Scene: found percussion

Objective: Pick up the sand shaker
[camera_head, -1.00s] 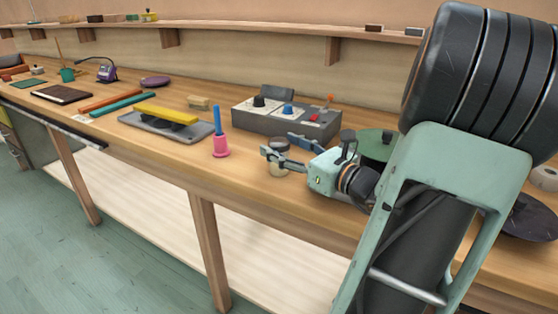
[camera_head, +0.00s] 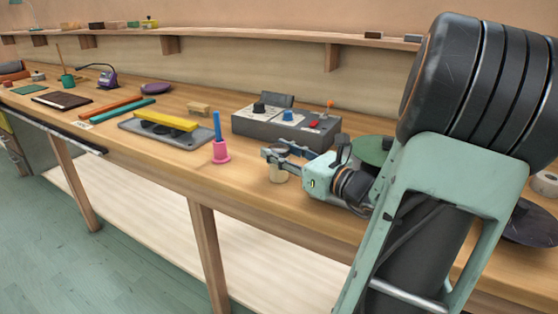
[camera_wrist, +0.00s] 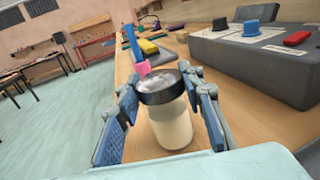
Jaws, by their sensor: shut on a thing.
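The sand shaker (camera_head: 278,175) is a small clear jar of pale, cream-coloured sand with a dark rim or lid. It stands upright near the front edge of the wooden bench, and its base appears to rest on the top. It also shows in the middle of the wrist view (camera_wrist: 171,127). My gripper (camera_head: 277,157) reaches in from the right and is shut on the upper part of the jar. In the wrist view, its blue-padded fingers (camera_wrist: 160,112) stand at either side of the jar. The fingers partly hide the jar's top in the head view.
A grey control box (camera_head: 285,124) with knobs stands behind the shaker. A pink holder with a blue stick (camera_head: 221,153) is to the left, near a grey tray with a yellow bar (camera_head: 166,119). A green disc (camera_head: 372,150) lies behind my wrist. The bench's front edge is close.

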